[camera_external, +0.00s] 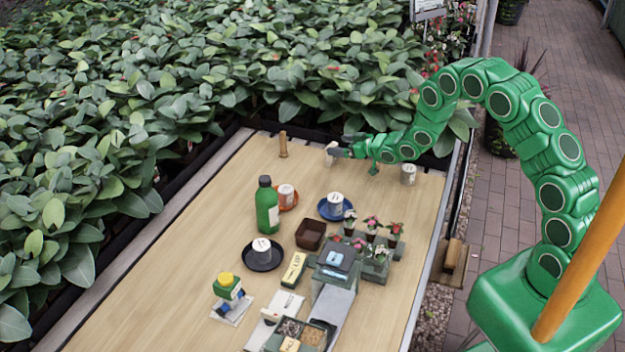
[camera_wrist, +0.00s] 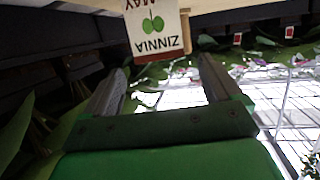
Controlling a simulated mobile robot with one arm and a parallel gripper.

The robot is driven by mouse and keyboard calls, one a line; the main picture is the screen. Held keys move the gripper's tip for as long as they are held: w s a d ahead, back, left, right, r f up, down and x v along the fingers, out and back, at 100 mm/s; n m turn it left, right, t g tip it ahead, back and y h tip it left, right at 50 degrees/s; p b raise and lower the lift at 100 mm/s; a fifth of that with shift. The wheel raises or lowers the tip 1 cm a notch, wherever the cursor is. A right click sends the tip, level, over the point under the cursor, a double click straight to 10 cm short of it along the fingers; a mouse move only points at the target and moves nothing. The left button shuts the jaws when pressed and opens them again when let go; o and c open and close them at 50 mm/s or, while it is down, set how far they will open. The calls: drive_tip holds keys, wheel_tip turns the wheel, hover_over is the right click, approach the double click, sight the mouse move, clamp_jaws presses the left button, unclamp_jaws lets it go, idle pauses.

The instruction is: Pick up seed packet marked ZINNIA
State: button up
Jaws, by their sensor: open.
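The seed packet marked ZINNIA (camera_wrist: 156,28) appears upside down at the top of the wrist view, pale with two green round shapes and a dark lower band. In the external view a small pale piece at the far end of the table, probably this packet (camera_external: 330,153), is just left of my gripper (camera_external: 347,147). My gripper (camera_wrist: 162,66) is open, with one finger on each side and the packet lined up between and just beyond the fingertips. I cannot tell whether a finger touches it.
A wooden peg (camera_external: 283,145) stands left of the packet and a grey cup (camera_external: 408,174) right of it. A green bottle (camera_external: 267,206), several cups on saucers, potted flowers (camera_external: 372,228) and trays fill the nearer table (camera_external: 190,225). Leafy plants border the far edge.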

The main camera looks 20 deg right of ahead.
sight(334, 146)
drive_tip(key=shift+w+a+f, duration=0.95)
drive_tip(key=shift+w, duration=0.25)
drive_tip(key=shift+w+a+f, duration=0.1)
drive_tip(key=shift+w+a, duration=0.15)
drive_tip(key=shift+w, duration=0.2)
drive_tip(key=c, duration=1)
drive_tip(key=shift+c, duration=0.2)
